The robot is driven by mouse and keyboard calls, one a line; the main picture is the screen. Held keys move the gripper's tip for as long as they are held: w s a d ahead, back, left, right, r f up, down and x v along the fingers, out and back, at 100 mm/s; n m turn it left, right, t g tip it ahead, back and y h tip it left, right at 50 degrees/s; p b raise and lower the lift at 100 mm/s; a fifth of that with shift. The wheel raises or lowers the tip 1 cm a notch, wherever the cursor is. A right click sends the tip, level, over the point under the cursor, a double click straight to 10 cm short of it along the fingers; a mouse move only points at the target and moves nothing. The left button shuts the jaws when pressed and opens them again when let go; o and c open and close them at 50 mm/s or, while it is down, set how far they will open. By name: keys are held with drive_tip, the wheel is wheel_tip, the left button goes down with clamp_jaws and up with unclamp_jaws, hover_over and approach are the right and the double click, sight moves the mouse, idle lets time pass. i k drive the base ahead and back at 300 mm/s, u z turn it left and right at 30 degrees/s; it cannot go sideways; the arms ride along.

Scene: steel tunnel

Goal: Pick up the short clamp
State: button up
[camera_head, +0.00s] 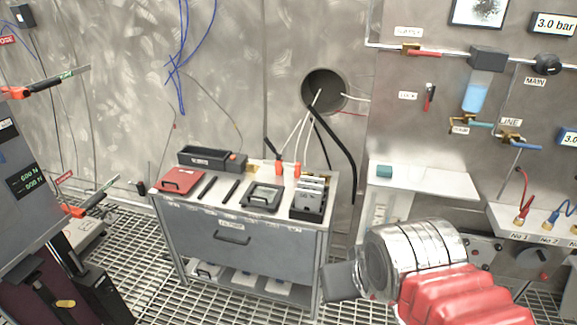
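I cannot pick out the short clamp for sure in the head view. A grey metal cart (240,245) stands left of the middle with tools on its top. On its right end a black holder (307,214) carries several upright silver-grey pieces (311,190), too small to identify. Two black bars (230,190) lie at the middle of the top. My arm, with a red ribbed sleeve and a silver banded section, shows at the lower right. My gripper (343,282) shows as a dark grey block at its left end, in front of and apart from the cart. Its fingertips cannot be made out.
A red flat case (181,181), a long dark box (208,158) and a black-framed tray (263,196) share the cart top. A white shelf (430,181) with a small teal block (384,171) is to the right. Black cables hang behind the cart. Grating floor (170,303) is in front.

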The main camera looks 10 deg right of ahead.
sight(279, 165)
drive_tip(key=i, duration=1.55)
drive_tip(key=z, duration=0.05)
